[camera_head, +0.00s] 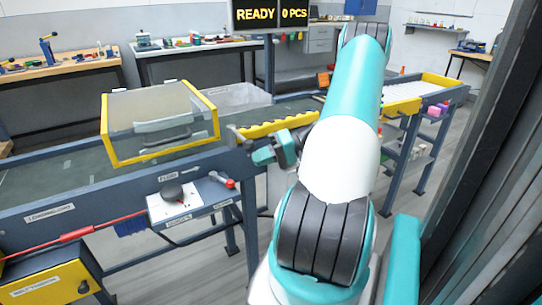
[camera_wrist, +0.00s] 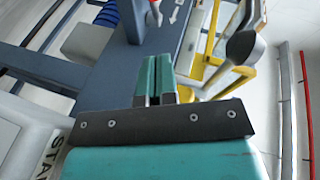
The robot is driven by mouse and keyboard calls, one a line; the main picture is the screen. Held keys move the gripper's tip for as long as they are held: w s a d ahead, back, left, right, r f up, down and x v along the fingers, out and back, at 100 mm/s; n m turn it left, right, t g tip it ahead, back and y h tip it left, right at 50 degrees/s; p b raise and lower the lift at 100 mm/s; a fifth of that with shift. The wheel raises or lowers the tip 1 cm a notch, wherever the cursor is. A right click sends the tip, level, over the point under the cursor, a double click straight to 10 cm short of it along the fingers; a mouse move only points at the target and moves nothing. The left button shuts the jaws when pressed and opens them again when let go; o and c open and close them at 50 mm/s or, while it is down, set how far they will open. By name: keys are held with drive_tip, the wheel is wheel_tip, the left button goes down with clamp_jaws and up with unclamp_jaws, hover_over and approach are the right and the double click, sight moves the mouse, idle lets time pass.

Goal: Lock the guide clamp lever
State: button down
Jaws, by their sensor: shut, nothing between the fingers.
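A small lever with a red knob (camera_head: 229,183) is on the front side of the conveyor frame, right of a white panel; I take it to be the guide clamp lever. A small red-ended part (camera_wrist: 154,12) at the top of the wrist view, beside a pale strip with an arrow, looks like the same lever. My gripper (camera_head: 262,155) is above and right of the lever in the head view, apart from it. In the wrist view its teal fingers (camera_wrist: 156,68) are together with nothing between them, and the red-ended part lies beyond their tips.
A white panel (camera_head: 158,210) with a black knob (camera_head: 172,190) is on the conveyor frame. A yellow-edged clear cover (camera_head: 160,115) stands over the belt. A yellow toothed guide (camera_head: 275,126) runs near my gripper. A dark post (camera_head: 480,150) closes the right side.

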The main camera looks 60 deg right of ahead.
sight(222, 180)
drive_tip(key=w+a+f, duration=0.2)
drive_tip(key=a, duration=0.3)
drive_tip(key=shift+w+a+f, duration=0.15)
drive_tip(key=shift+a+f, duration=0.1)
drive_tip(key=shift+a, duration=0.1)
